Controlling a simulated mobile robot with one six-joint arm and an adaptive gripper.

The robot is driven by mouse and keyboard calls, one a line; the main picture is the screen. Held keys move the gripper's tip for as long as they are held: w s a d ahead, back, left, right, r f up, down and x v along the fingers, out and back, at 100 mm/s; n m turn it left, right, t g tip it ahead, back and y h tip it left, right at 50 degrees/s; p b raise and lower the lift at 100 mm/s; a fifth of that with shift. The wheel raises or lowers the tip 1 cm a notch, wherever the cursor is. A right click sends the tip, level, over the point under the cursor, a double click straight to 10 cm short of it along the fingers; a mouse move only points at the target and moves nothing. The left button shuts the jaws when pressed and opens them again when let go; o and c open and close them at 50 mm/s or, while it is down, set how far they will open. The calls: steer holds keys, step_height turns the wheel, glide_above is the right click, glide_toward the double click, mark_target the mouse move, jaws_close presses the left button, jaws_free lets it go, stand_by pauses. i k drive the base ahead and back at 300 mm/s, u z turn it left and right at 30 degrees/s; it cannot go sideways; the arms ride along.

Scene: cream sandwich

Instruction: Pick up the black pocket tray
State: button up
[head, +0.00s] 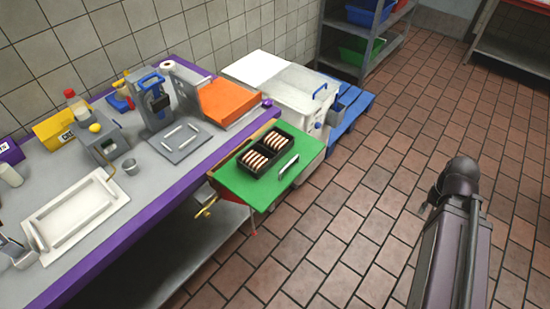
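The black pocket tray (247,168) lies on a green board (240,187) on a low stand at the right end of the purple-edged counter. It has two pockets, each filled with a row of several pale, brownish-edged pieces. A thin light-coloured bar or handle (289,167) is just to its right on the green board. Part of my own dark arm stands at the right of the view, well apart from the tray over the tiled floor. My gripper cannot be made out in this view.
A white bin (290,92) stands behind on a blue pallet (352,108). The brown tiled floor (340,215) is clear to the right.

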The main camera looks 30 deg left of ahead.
mark_target(258, 146)
steer(key=z, duration=0.1)
steer(key=k, duration=1.6)
steer(key=u, duration=1.05)
steer(key=i, duration=1.05)
steer(key=z, duration=0.1)
